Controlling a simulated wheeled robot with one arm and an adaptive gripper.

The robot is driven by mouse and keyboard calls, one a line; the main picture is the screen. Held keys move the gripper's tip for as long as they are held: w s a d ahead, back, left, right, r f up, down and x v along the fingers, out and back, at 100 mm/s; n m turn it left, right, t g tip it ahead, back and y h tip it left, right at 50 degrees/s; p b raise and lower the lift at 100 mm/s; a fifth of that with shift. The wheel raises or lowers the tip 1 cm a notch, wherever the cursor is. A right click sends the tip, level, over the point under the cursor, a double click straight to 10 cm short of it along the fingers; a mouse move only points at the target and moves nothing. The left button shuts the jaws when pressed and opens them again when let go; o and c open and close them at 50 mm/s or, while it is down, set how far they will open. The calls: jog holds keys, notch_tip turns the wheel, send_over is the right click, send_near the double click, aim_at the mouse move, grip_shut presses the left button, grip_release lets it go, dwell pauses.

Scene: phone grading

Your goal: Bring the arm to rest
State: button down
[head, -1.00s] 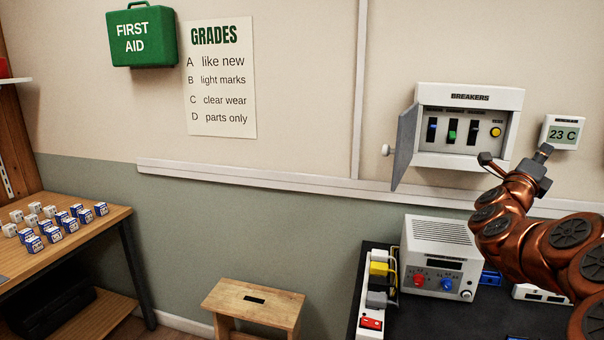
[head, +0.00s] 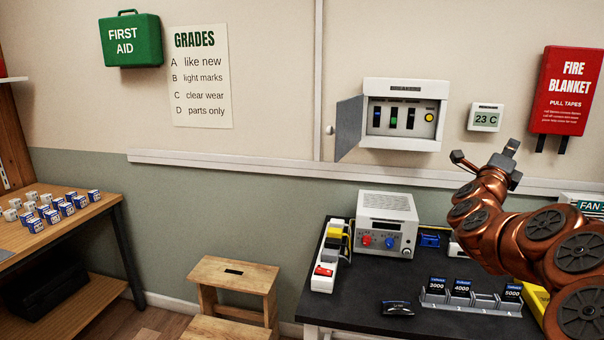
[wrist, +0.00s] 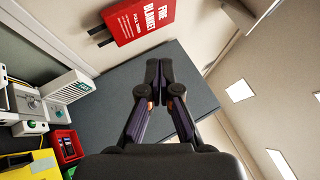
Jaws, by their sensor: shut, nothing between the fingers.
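My copper-coloured arm reaches in from the right in the head view. My gripper (head: 512,150) is raised in front of the wall, below and right of the thermostat. In the wrist view, my gripper (wrist: 158,66) has its two dark fingers meeting at the tips, with nothing between them. The open breaker box (head: 402,144) is on the wall to the left of the gripper in the head view, apart from it.
The dark bench (head: 350,305) below carries a power supply (head: 385,225), a power strip (head: 327,262) and a slotted rack (head: 470,301) with cards. A red fire blanket (head: 567,90) hangs at right. A wooden step stool (head: 238,274) stands left of the bench.

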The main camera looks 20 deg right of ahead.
jog(key=w+a+f+n+t+y+p, duration=0.1)
jog(key=w+a+n+t+y, duration=0.3)
jog(key=w+a+n+y, duration=0.45)
jog(key=w+a+f+n+t+y+p, duration=0.1)
jog(key=w+a+n+t+y, duration=0.3)
jog(key=a, duration=0.8)
jog(key=a+f+n+g+y+p, duration=0.15)
jog(key=a+f+n+y, duration=0.3)
jog(key=a, duration=0.65)
jog(key=a+f+n+g+y, duration=0.2)
jog(key=a+f+n+y, duration=0.3)
jog(key=a, duration=0.7)
jog(key=s+a+f+n+g+p, duration=0.1)
jog(key=s+a+f+n+g, duration=0.35)
jog(key=s, duration=0.45)
jog(key=s+a+f+n+g+p, duration=0.1)
jog(key=s+a+f+n+g, duration=0.35)
jog(key=s, duration=0.45)
jog(key=s+f+n+g+p, duration=0.1)
jog(key=s+f+g, duration=0.1)
jog(key=s, duration=0.8)
jog(key=s+a+f+n+g+h, duration=0.1)
jog(key=s+f+n+g, duration=0.1)
jog(key=s, duration=0.9)
jog(key=shift+s+n+g+p, duration=0.3)
jog(key=shift+g+p, duration=0.05)
jog(key=shift+g, duration=0.5)
jog(key=shift+a, duration=0.1)
